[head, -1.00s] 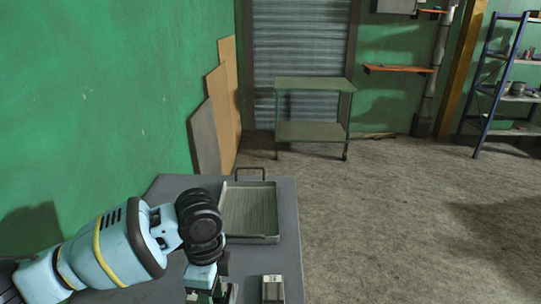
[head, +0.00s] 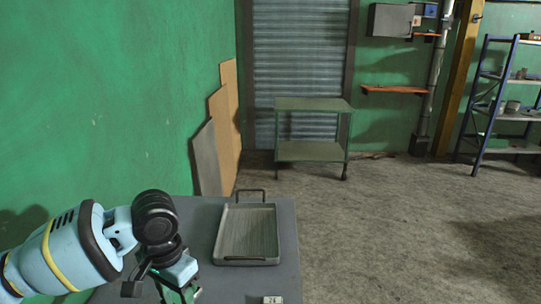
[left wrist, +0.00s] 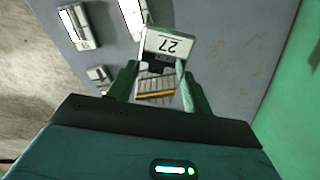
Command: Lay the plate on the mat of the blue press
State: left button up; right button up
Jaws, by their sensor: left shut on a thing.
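My left gripper (left wrist: 155,85) is shut on a small plate (left wrist: 168,44) with a white face marked 27. The plate sticks out beyond the fingertips, over the grey table (left wrist: 215,30). In the head view my left gripper (head: 182,293) is at the bottom edge, left of the metal tray, partly cut off. The plate cannot be made out there. I cannot identify a blue press or its mat in either view. My right gripper is not in view.
A shallow metal tray (head: 248,234) with handles lies on the table. Small blocks (left wrist: 78,26) lie near the gripper in the wrist view. A green wall (head: 120,100) stands close on the left. A green cart (head: 312,151) and shelves (head: 510,115) stand farther back; the floor between is open.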

aim_at(163, 302)
pick_arm(q)
jog(key=a+r+n, duration=0.1)
jog(key=n, duration=0.2)
jog(key=a+r+n, duration=0.1)
jog(key=n, duration=0.1)
jog(key=shift+s+a+r+p, duration=0.3)
jog(key=shift+r+p, duration=0.05)
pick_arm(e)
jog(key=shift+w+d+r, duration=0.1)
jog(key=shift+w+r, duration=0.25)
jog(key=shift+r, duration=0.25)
pick_arm(q)
jog(key=shift+f, duration=0.1)
